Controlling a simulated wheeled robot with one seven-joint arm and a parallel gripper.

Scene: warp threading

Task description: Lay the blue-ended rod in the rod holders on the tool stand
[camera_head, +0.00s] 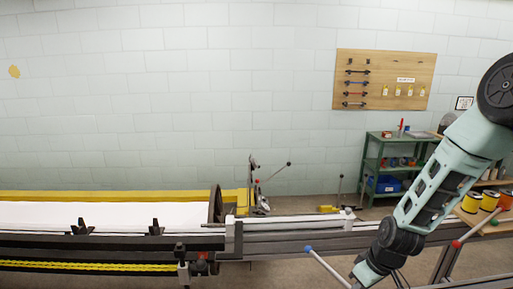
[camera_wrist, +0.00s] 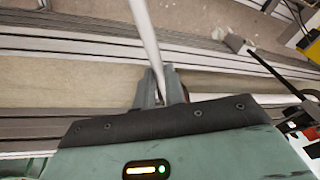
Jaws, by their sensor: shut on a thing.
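The blue-ended rod (camera_head: 329,269) is pale and slim. Its blue tip shows at the lower middle of the head view, and the rod slants down to the right towards my arm's end at the bottom edge. In the wrist view my gripper (camera_wrist: 162,88) is shut on the pale rod (camera_wrist: 146,32), which runs up from between the fingers to the top edge. The blue end is out of the wrist view. I cannot make out the rod holders or say which frame is the tool stand.
A red-ended rod (camera_head: 471,232) slants at the lower right of the head view. A long machine bed (camera_head: 110,241) with metal rails runs across the left and middle. A green shelf (camera_head: 371,165) stands by the back wall below a wooden tool board (camera_head: 387,61). Yellow spools (camera_head: 471,202) sit at the right.

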